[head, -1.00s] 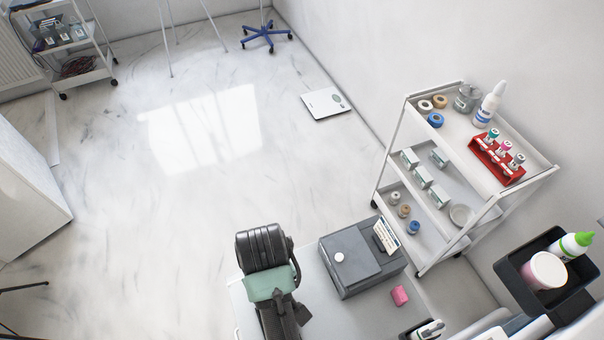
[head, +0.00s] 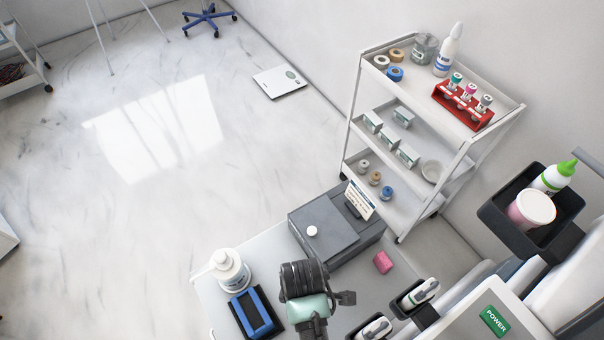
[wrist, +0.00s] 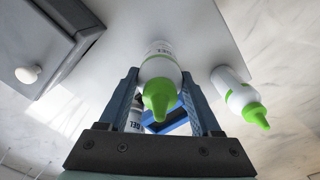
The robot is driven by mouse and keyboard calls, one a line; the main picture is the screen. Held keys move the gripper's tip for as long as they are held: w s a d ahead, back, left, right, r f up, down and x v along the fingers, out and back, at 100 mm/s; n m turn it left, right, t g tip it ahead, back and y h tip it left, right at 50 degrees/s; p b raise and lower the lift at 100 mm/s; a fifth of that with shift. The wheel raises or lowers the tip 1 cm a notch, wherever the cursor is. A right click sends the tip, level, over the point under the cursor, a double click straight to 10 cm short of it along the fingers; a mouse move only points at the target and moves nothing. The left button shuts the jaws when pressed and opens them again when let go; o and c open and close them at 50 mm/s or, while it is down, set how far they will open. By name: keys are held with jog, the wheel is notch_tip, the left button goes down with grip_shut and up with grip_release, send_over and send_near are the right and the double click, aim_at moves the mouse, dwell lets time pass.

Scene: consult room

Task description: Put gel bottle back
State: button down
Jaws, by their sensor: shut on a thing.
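My gripper (wrist: 160,76) is shut on a white gel bottle (wrist: 160,68) with a green cap, seen between its two fingers in the wrist view. The cap points towards the camera. A second white bottle with a green cap (wrist: 234,92) is to the right of the gripper, apart from it. Another green-capped bottle (head: 553,178) stands in a black holder (head: 495,214) beside a pink and white tub (head: 532,209) in the head view. There, my wrist hides the fingers, and I cannot make out the held bottle.
A grey box (head: 335,225) with a white knob, a pink block (head: 383,262), a white bottle (head: 230,272) and a blue-edged tray (head: 256,313) are on the white table. Probes (head: 421,292) sit in holders by a POWER panel (head: 494,320). A loaded trolley (head: 455,165) stands behind.

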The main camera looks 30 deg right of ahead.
jog(key=shift+f, duration=1.75)
jog(key=shift+c, duration=0.4)
grip_release()
jog(key=shift+f+b, duration=0.15)
jog(key=shift+b, duration=0.15)
notch_tip(320, 180, up, 12)
jog(key=shift+r+p, duration=0.2)
jog(key=shift+p, duration=0.8)
